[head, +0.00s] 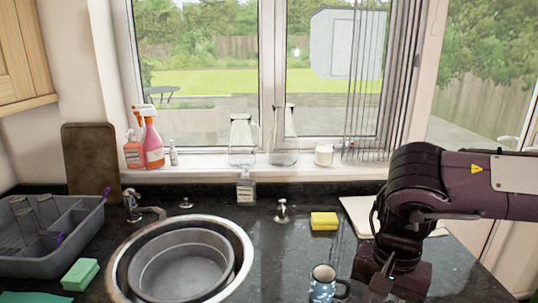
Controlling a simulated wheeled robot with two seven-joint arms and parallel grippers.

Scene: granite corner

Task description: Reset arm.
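My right arm comes in from the right over the granite counter. Its dark gripper (384,284) hangs low near the bottom edge, just right of a blue speckled mug (322,284). I cannot tell whether its fingers touch the mug handle or whether they are open or shut. The mug stands upright, its lower part cut off by the frame. My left gripper and arm are not in view.
A round sink (243,246) holds a grey basin (222,243). A yellow sponge (324,221) and a pale board (358,210) lie behind the mug. A grey dish rack (85,232) and green sponges (80,274) are left. Glass bottles stand on the windowsill (205,172).

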